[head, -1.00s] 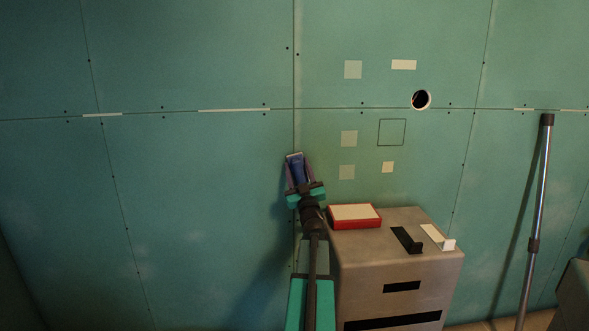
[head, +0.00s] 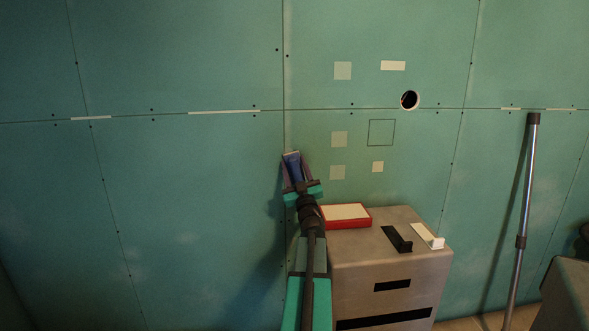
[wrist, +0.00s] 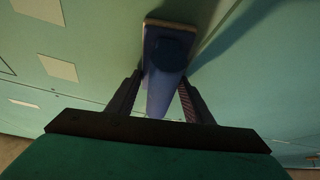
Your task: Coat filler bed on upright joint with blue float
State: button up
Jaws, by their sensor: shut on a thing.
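My gripper (head: 297,172) is shut on the blue float (head: 292,158), which points up toward the wall. In the wrist view the float (wrist: 165,55) sits between the two fingers, its pale-edged end near the board. The upright joint (head: 284,60) runs down the green wall, and the float's end is just right of its line in the head view. A faint lighter band lies along the joint above the float. My gripper and arm hide part of the joint lower down. I cannot tell whether the float touches the wall.
A grey cabinet (head: 390,270) stands right of my arm. On it are a red-edged box (head: 346,215), a black holder (head: 396,240) and a white holder (head: 428,236). A pole (head: 522,220) leans at right.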

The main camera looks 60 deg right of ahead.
aim_at(272, 154)
jog(key=shift+r+p, duration=0.4)
jog(key=shift+r, duration=0.65)
jog(key=shift+c, duration=0.4)
jog(key=shift+w+t, duration=0.15)
jog(key=shift+t, duration=0.15)
jog(key=shift+w+a+f+b, duration=0.15)
jog(key=shift+w+a+b, duration=0.65)
jog(key=shift+w+a, duration=0.4)
jog(key=shift+w+d, duration=0.1)
jog(key=shift+w, duration=0.1)
jog(key=shift+w+a+f+b, duration=0.1)
jog(key=shift+w+a+b, duration=0.15)
jog(key=shift+w+b, duration=0.1)
jog(key=shift+w+a+b, duration=0.65)
jog(key=shift+w, duration=0.35)
